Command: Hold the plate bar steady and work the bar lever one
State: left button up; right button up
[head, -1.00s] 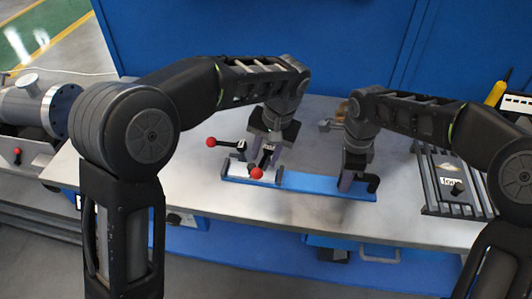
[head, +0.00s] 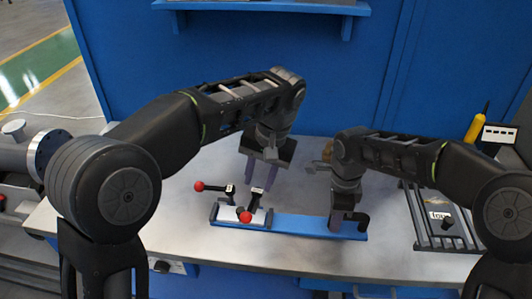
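The blue plate bar (head: 300,226) lies along the front of the metal bench. At its left end is a pale plate with two levers. One lever's red knob (head: 199,186) sticks out to the left; the other's red knob (head: 245,217) points toward the front.
A dark slatted rack (head: 428,228) with a labelled block stands on the right of the bench. A yellow-handled tool (head: 475,127) is behind it. A grey flanged cylinder (head: 30,155) is at the left.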

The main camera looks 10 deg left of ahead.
jog(key=o, duration=0.5)
jog(key=shift+r, duration=0.1)
notch_tip(320, 180, up, 12)
jog(key=shift+f, duration=0.1)
dwell(0.4)
